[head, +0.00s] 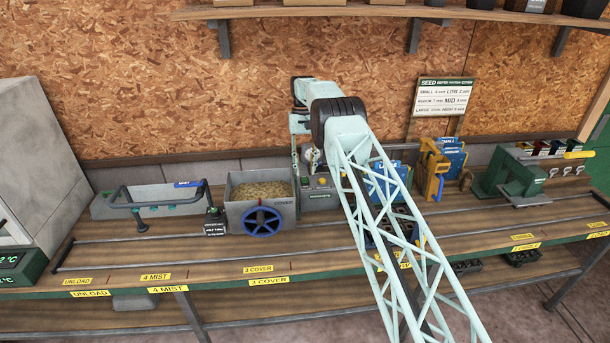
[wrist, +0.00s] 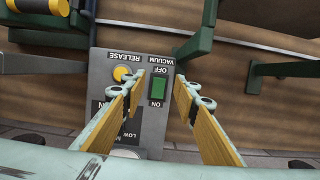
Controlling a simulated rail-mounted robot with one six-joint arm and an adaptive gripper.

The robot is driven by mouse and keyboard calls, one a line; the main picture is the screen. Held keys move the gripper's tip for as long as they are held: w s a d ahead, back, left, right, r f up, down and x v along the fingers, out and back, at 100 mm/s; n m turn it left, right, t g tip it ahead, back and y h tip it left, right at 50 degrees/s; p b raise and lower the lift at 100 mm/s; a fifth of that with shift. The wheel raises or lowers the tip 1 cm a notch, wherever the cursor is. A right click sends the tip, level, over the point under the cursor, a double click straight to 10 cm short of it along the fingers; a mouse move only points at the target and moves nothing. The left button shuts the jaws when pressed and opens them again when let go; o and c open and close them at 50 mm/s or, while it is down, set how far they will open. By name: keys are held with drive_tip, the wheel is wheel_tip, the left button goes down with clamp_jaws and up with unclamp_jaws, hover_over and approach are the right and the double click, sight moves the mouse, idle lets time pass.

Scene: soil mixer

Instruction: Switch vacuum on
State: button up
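The grey vacuum control box (wrist: 152,65) lies below my gripper in the wrist view, its lettering upside down. A green rocker switch (wrist: 157,88) sits between the words OFF and ON; which way it is tipped I cannot tell. My gripper (wrist: 160,80) is open and empty, its two wood-coloured fingers on either side of the switch in the picture. The height of the fingertips above the box is unclear. In the head view the control box (head: 320,196) is partly hidden by my arm, and my gripper (head: 312,158) is just above it.
A yellow RELEASE button (wrist: 122,74) and a partly hidden LOW dial share the box. Left of it stand a soil hopper (head: 234,216) with a blue handwheel (head: 262,222) and a mist frame (head: 130,205). Blue and yellow holders (head: 440,165) stand to the right.

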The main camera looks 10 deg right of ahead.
sight(305, 180)
drive_tip(key=shift+s+v, duration=0.2)
drive_tip(key=shift+v, duration=0.7)
drive_tip(key=shift+s+v, duration=0.25)
drive_tip(key=shift+v, duration=0.65)
drive_tip(key=shift+s+v, duration=0.2)
drive_tip(key=shift+v, duration=0.65)
drive_tip(key=shift+r, duration=0.3)
